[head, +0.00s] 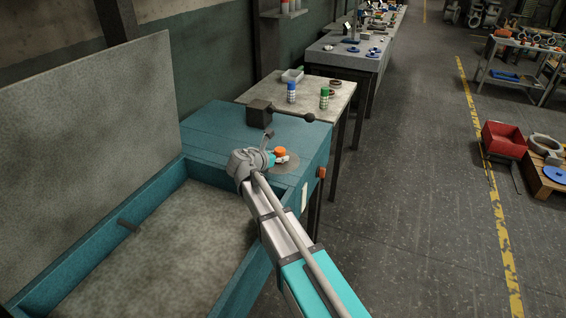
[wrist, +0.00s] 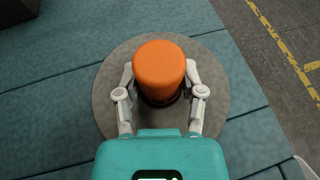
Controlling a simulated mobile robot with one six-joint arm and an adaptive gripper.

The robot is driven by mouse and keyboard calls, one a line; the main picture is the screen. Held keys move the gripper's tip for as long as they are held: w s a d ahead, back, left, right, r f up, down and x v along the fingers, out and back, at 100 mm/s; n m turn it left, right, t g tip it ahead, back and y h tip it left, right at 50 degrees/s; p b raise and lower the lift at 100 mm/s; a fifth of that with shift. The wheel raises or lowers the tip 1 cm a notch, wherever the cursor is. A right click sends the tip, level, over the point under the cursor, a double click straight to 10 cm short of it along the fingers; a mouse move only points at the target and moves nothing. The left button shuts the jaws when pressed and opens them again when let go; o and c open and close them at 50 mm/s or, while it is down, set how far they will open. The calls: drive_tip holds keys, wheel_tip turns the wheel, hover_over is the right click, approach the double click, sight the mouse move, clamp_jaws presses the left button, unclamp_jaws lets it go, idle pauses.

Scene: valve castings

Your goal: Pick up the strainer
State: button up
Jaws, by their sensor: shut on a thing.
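An orange, round-topped piece with a dark lower part, which I take to be the strainer (wrist: 160,65), is in the middle of the wrist view. In the head view its orange top (head: 280,151) shows just beyond the wrist. My gripper (wrist: 160,78) has one finger on each side of it and is shut on it, below the orange top. In the head view my gripper (head: 279,159) is partly hidden by the arm. Under the piece is a round grey disc (wrist: 112,105) on the teal bench top. I cannot tell whether the piece touches the disc.
The teal bench (head: 215,124) has an open basin with a raised lid (head: 90,150) at left. A dark block with a lever (head: 260,113) stands behind the disc.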

drive_tip(key=shift+c, duration=1.2)
drive_tip(key=shift+r, duration=0.15)
wheel_tip(320, 180, up, 10)
drive_tip(key=p, duration=1)
